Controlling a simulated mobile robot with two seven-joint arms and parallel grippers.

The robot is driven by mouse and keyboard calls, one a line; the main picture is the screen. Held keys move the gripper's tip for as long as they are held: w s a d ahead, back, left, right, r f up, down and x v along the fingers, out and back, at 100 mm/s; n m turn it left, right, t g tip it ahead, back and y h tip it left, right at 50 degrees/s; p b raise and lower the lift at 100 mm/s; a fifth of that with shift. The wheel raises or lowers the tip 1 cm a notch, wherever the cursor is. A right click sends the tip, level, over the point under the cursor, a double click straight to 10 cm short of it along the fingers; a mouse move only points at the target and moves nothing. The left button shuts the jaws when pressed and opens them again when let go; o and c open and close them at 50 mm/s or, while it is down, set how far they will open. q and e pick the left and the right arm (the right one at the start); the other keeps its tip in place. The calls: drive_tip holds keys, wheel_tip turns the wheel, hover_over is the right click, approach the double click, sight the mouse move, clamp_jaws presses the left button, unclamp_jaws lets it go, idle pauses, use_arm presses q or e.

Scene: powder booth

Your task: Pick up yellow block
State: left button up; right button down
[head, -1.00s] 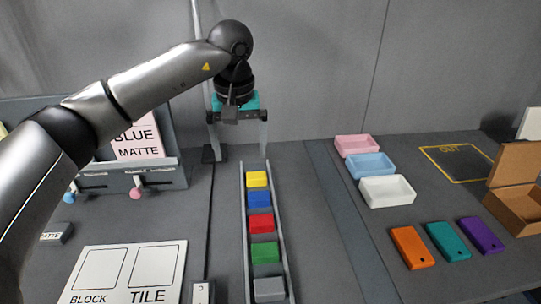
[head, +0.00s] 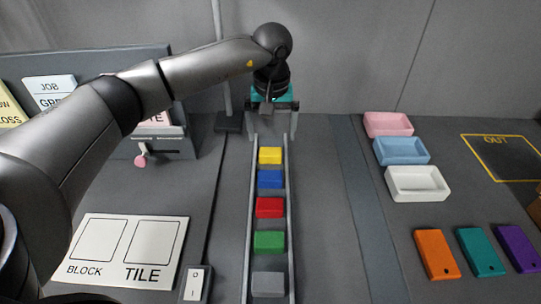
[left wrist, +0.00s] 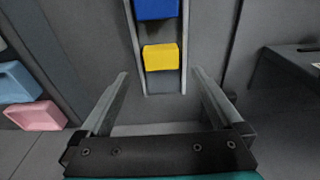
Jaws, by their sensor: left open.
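The yellow block (head: 270,156) lies at the far end of a narrow grey rail channel (head: 249,215), in line with the other blocks. My left gripper (head: 272,137) is open and empty, above and just beyond the far end of the channel. In the left wrist view the yellow block (left wrist: 161,57) sits between the rails, ahead of the two spread fingers (left wrist: 160,88). The fingers are apart from the block. My right gripper is in neither current view.
In the channel, nearer than the yellow block, lie blue (head: 270,179), red (head: 269,207), green (head: 268,242) and grey (head: 268,284) blocks. Pink (head: 388,124), blue (head: 401,150) and white (head: 417,183) trays stand at right. A post base (head: 229,122) stands left of the gripper.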

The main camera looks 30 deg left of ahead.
sight(270, 151)
use_arm(q)
drive_tip(key=f, duration=0.5)
drive_tip(key=shift+w+a+f, duration=0.2)
drive_tip(key=shift+a+f, duration=0.05)
drive_tip(key=shift+f, duration=0.1)
drive_tip(key=shift+r, duration=0.1)
drive_tip(key=c, duration=1.4)
